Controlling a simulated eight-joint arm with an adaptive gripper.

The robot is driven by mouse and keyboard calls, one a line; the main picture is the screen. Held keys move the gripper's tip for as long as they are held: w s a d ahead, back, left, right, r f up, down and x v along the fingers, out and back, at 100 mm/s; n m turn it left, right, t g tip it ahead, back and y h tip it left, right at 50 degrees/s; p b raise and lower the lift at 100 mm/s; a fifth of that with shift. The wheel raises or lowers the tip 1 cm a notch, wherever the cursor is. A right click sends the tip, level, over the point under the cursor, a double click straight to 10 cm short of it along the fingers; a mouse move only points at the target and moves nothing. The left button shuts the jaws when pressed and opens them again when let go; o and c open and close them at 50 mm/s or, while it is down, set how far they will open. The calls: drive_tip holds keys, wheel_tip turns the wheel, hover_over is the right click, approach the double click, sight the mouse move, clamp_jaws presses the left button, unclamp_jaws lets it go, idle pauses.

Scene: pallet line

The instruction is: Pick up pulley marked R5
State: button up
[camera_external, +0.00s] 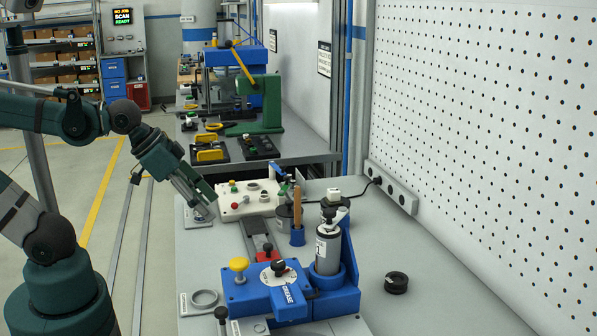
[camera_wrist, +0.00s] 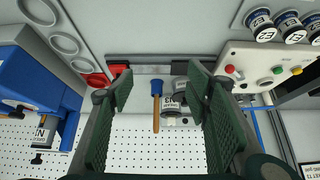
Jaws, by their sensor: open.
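My gripper (camera_external: 203,204) is open and empty, pointing down above the left edge of the bench; its two green ribbed fingers (camera_wrist: 159,85) stand wide apart in the wrist view. Several small white-labelled cylinders (camera_wrist: 288,24) sit in a tray at the top right of the wrist view, away from the fingers.
A blue fixture (camera_external: 265,292) with a grey cylinder (camera_external: 327,250) stands at the front. A white control box (camera_external: 245,200) with buttons stands behind it. A pegboard (camera_external: 490,120) bounds the right; the bench's right side is mostly clear.

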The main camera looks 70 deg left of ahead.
drive_tip(key=w+d+r+m+g+h+p, duration=0.1)
drive_tip(key=w+d+r+m+p, duration=0.15)
drive_tip(key=w, duration=0.35)
drive_tip(key=w+d+r+m+g+p, duration=0.1)
drive_tip(key=w+d+r+m+p, duration=0.1)
drive_tip(key=w+d+r+p, duration=0.3)
drive_tip(key=m+g+h+p, duration=0.3)
drive_tip(key=m+g+p, duration=0.1)
drive_tip(key=m+p, duration=0.7)
hover_over(397, 279)
drive_tip(key=a, duration=0.4)
wheel_tip(397, 279, down, 11)
drive_tip(key=shift+s+d+m+b, duration=0.15)
drive_tip(key=shift+s+m+b, duration=0.2)
drive_tip(key=shift+m, duration=0.1)
drive_tip(key=shift+x, duration=1.3)
drive_tip(key=shift+d+x, duration=0.2)
drive_tip(key=shift+x, duration=2.4)
